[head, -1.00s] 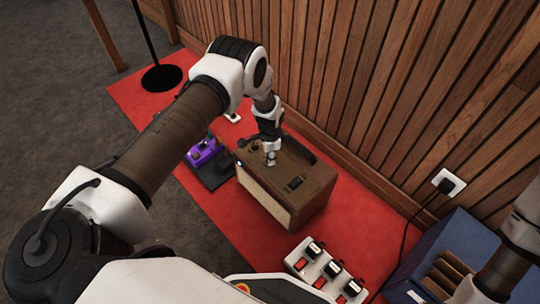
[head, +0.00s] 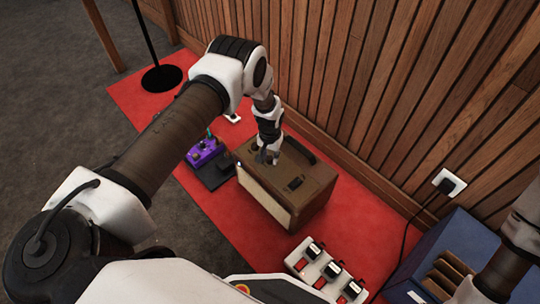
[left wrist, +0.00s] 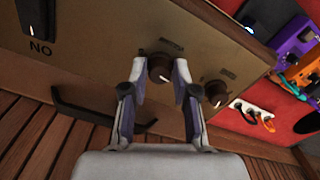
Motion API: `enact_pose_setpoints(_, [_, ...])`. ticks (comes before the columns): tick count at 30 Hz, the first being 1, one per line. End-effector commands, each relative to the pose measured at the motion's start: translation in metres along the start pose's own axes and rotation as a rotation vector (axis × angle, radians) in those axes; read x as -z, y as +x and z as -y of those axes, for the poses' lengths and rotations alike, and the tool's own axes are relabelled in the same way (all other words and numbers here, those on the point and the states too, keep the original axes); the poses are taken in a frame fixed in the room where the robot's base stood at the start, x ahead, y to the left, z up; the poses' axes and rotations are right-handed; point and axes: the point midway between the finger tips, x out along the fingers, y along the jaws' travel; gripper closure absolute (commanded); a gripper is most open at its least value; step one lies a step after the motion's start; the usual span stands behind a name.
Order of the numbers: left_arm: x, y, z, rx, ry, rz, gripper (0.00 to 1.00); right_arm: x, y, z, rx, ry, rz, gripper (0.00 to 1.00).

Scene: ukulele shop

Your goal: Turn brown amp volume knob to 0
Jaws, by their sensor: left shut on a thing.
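The brown amp (head: 310,192) stands on the red mat. Its control panel faces up and carries two dark knobs, a switch and a handle. My left gripper (head: 266,157) reaches down onto the panel. In the left wrist view its fingers (left wrist: 158,72) are shut on one knob (left wrist: 160,66), one on each side. That knob has a pale pointer mark. The second knob (left wrist: 216,92) is just right of the fingers, apart from them. The labels above the knobs are too small to read. My right gripper is outside the views.
The switch (left wrist: 38,18) and the dark handle (left wrist: 75,112) are on the same panel. A purple pedal (head: 207,152) stands left of the amp, and a white pedal unit (head: 325,270) in front. A blue case (head: 455,245) is at right. The slatted wall (head: 350,75) rises behind.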

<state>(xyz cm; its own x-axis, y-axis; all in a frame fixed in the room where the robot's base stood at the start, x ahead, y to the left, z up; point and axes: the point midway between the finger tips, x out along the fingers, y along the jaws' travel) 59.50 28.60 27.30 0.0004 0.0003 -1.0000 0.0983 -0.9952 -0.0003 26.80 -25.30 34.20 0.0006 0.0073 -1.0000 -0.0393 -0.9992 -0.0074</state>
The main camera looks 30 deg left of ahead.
Motion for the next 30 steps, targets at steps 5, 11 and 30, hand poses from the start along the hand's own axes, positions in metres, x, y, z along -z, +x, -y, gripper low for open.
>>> enact_pose_setpoints(5, [-0.0001,0.0004,-0.0001,0.0,-0.144,0.0,1.0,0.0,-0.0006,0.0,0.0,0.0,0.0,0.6])
enact_pose_setpoints(11, [-0.0001,0.0005,-0.0001,0.0,-0.269,0.0,1.0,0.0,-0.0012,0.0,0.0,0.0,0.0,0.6])
enact_pose_setpoints(30, [-0.0002,0.0007,-0.0002,0.0,-0.368,0.0,1.0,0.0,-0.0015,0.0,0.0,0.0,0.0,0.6])
